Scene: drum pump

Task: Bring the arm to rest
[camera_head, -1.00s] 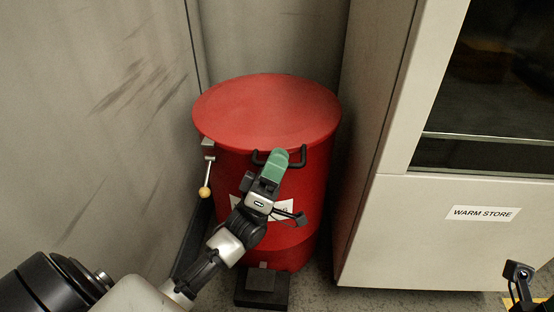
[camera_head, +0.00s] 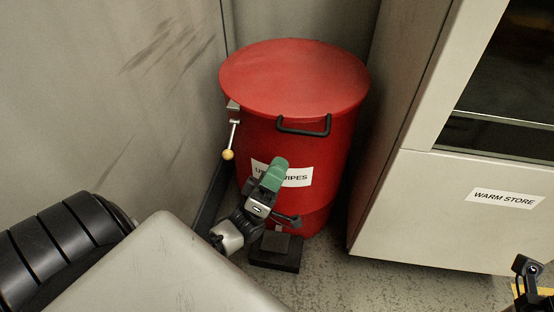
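My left gripper (camera_head: 275,175), with green finger pads, is in front of the red drum, before its label. The pads overlap from this angle, so I cannot tell whether they are apart; nothing is seen held. The red drum (camera_head: 335,165) stands upright with its round lid (camera_head: 295,78) down. A black handle (camera_head: 303,128) is on the lid's front, above and apart from my gripper. A small black part of my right arm's end shows at the bottom right corner; its fingers cannot be made out.
A lever with a yellow knob (camera_head: 228,154) is on the drum's left side. A black pedal (camera_head: 276,250) is at its foot. A cabinet marked WARM STORE (camera_head: 430,205) stands close on the right, a grey wall (camera_head: 130,130) on the left. Bare floor (camera_head: 340,285) shows in front.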

